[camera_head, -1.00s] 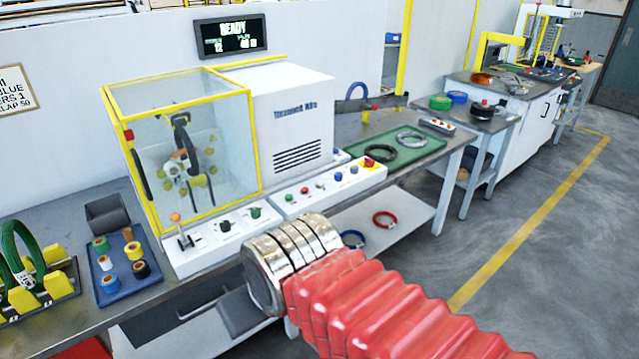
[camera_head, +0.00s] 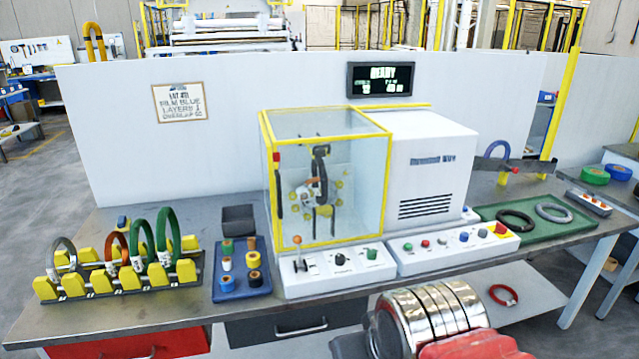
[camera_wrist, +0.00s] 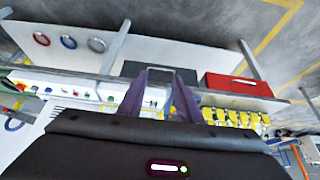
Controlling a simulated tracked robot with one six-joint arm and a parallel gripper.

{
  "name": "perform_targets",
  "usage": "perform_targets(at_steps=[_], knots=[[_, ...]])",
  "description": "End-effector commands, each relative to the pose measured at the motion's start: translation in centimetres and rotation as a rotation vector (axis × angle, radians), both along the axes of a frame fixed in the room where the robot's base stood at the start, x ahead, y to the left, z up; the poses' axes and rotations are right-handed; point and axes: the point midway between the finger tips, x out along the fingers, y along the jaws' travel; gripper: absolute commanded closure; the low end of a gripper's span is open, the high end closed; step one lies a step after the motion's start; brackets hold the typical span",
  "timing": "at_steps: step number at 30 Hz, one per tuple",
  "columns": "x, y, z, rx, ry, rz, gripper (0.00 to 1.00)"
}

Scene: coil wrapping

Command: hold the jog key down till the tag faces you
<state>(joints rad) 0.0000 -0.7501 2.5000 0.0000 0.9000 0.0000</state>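The wrapping machine (camera_head: 425,145) stands on the bench, with a clear yellow-framed guard box (camera_head: 359,180) on its left. A dark ring-shaped part and pale and yellow pieces show inside the box. I cannot make out a tag there for certain. The button panel (camera_head: 452,252) in front has several coloured keys, and a second panel (camera_head: 335,271) has a lever and knobs. Key labels are too small to read, so I cannot tell which is the jog key. My gripper (camera_wrist: 160,97) is open and empty in the wrist view, its fingers apart. It touches no key.
A yellow-holder rack (camera_head: 118,282) with several coils stands left, beside a blue tray (camera_head: 241,284) of tape rolls. A green tray (camera_head: 540,226) with two rings lies right. The display (camera_head: 381,80) reads READY. Below are a lower shelf and drawers.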

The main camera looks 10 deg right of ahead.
Motion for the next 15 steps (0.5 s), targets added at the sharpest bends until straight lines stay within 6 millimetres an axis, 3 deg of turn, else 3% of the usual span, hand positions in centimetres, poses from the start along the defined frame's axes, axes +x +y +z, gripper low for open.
perform_targets(at_steps=[3,15], knots=[[0.0,0.0,0.0,0.0,0.0,0.0,0.69],[0.0,0.0,0.0,0.0,0.0,0.0,0.97]])
